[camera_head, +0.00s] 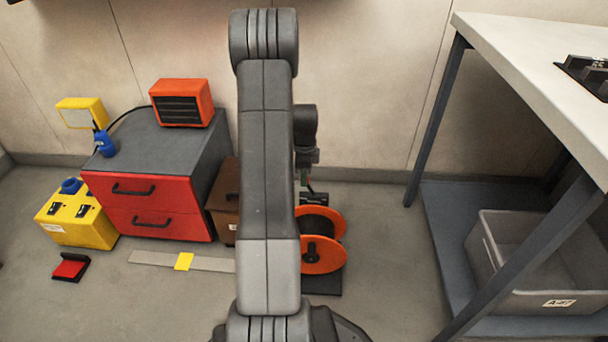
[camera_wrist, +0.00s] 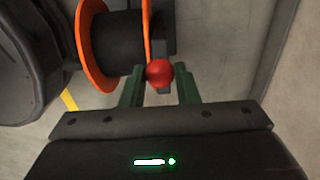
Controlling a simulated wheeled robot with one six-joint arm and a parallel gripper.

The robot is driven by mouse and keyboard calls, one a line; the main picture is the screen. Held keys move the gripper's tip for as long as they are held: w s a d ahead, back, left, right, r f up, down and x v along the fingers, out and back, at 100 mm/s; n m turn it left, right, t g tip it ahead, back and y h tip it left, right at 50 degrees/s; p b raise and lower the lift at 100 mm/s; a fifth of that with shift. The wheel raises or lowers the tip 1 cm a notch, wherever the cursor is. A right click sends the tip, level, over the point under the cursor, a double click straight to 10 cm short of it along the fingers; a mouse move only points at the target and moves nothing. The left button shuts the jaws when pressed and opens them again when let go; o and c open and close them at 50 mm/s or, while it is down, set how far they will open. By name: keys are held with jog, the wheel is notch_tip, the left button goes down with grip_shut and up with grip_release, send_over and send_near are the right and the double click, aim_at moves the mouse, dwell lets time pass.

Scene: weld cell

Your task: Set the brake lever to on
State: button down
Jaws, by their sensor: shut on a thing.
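A cable reel (camera_head: 321,254) with orange flanges and a dark drum stands on the floor, partly hidden behind my arm in the head view. It also shows in the wrist view (camera_wrist: 97,45). The brake lever's red ball knob (camera_wrist: 159,73) sits between the green fingers of my gripper (camera_wrist: 159,90), beside the reel's right flange. My gripper is shut on the knob. A dark upright part (camera_wrist: 161,48) shows just behind the knob. In the head view my gripper is mostly hidden by my arm, and I cannot tell the lever's setting.
A red drawer cabinet (camera_head: 150,205) with an orange heater (camera_head: 181,102) on top stands left of the reel. A yellow box (camera_head: 75,222) is farther left. A workbench (camera_head: 535,60) with a grey bin (camera_head: 500,285) on its lower shelf stands right. Floor between reel and bench is clear.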

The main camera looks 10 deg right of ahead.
jog(key=shift+d+r, duration=0.1)
jog(key=shift+s+d+r+y+p, duration=0.25)
jog(key=shift+d+y+p, duration=0.35)
jog(key=shift+y+p, duration=0.35)
jog(key=shift+s+d+r+t+y+p, duration=0.15)
jog(key=shift+d+t+y+p, duration=0.25)
jog(key=shift+d+y+p, duration=0.25)
jog(key=shift+s+d+f+t+y+p, duration=0.1)
jog(key=shift+s+d+t+y+p, duration=0.1)
jog(key=shift+d+y+p, duration=0.3)
jog(key=shift+s+d+f+t+y+p, duration=0.1)
jog(key=shift+d+t+y+p, duration=0.1)
jog(key=shift+d+y, duration=0.5)
jog(key=y, duration=0.1)
jog(key=d+y, duration=0.1)
jog(key=d, duration=0.1)
jog(key=shift+s+d+f+t+y+p, duration=0.1)
jog(key=shift+s+f+t+y+p, duration=0.2)
jog(key=shift+s+f+t+y, duration=0.1)
jog(key=shift+s+d+f, duration=0.1)
jog(key=shift+d+f, duration=0.25)
jog(key=shift+d, duration=0.1)
jog(key=c, duration=1.1)
grip_release()
jog(key=shift+d, duration=0.15)
